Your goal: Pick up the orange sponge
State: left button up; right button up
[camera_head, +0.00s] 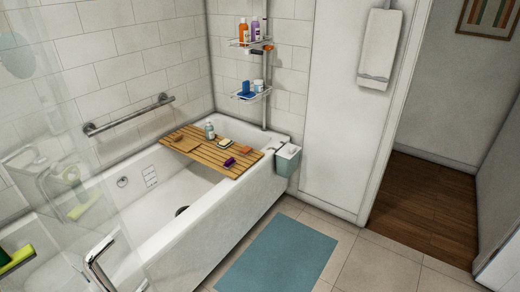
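A wooden bath tray (203,159) lies across the far end of the white bathtub (244,190). Several small things stand on it. One is a small yellow-orange block (224,141) near the tray's middle. Another is a small orange-brown piece (245,150) farther right. Both are too small to tell which is the orange sponge. Neither of my grippers is in view.
The tray also holds a bottle (209,131) and a purple item (229,162). A corner shelf (250,93) stands behind. A glass panel with a metal handle (98,262) is at the near left. A blue mat (278,255) lies on clear floor.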

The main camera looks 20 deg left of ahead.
aim_at(246, 151)
jog(key=i+l, duration=0.1)
jog(key=i, duration=0.4)
jog(key=i+l, duration=0.1)
jog(key=i, duration=0.35)
jog(key=i+l+u, duration=0.1)
jog(key=i, duration=0.4)
